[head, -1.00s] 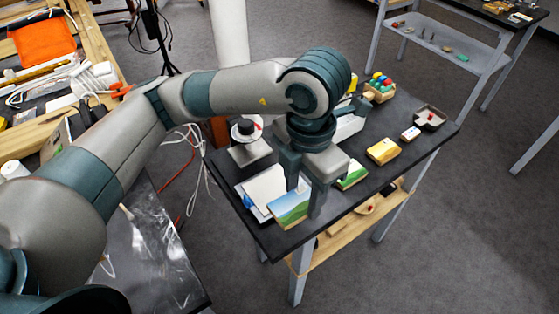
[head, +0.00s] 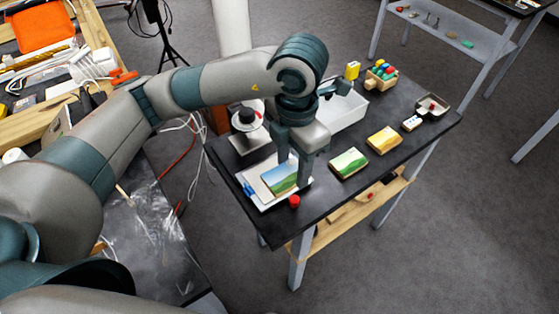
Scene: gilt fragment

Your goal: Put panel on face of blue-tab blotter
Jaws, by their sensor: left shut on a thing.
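The panel (head: 279,179), a small board painted with blue sky and green hills, is between the fingers of my left gripper (head: 293,172), which is shut on it. It is over the white face of the blotter (head: 265,203), whose blue tab (head: 249,190) shows at the left end. The panel looks nearly flat, within the blotter's outline; I cannot tell whether it touches the face. The fingers hide its right end and part of the blotter. My right gripper is not in view.
A red round piece (head: 294,201) is at the blotter's front edge. A green-painted block (head: 349,163) and a yellow one (head: 384,140) lie to the right on the dark table (head: 335,201). A white bin (head: 346,113) and a stand with a black knob (head: 246,122) are behind.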

